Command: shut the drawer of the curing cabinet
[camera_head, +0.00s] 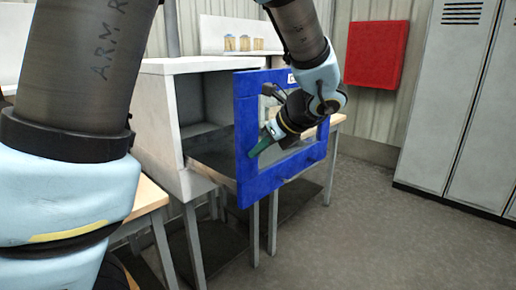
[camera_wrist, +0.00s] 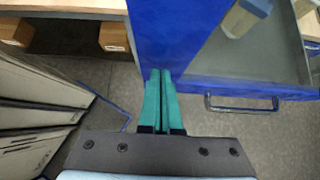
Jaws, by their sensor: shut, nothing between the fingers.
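The curing cabinet (camera_head: 172,115) is a white box on a bench at the left of the head view. Its drawer stands open, with the blue front (camera_head: 244,115) well out from the body and part of the drawer floor (camera_head: 212,163) showing. The blue front frames a grey window-like area and also shows in the wrist view (camera_wrist: 175,30). A dark bar handle (camera_wrist: 240,104) is on its edge. My gripper (camera_head: 252,154) is shut and empty, with green fingers close to the blue front. In the wrist view the fingertips (camera_wrist: 161,72) are at the blue panel's edge; contact is unclear.
Several cartridges (camera_head: 244,43) stand behind the cabinet. A red panel (camera_head: 376,53) hangs on the wall. Grey lockers (camera_head: 450,100) stand at the right. Brown boxes (camera_wrist: 114,36) show in the wrist view. The floor (camera_head: 350,230) before the drawer is clear.

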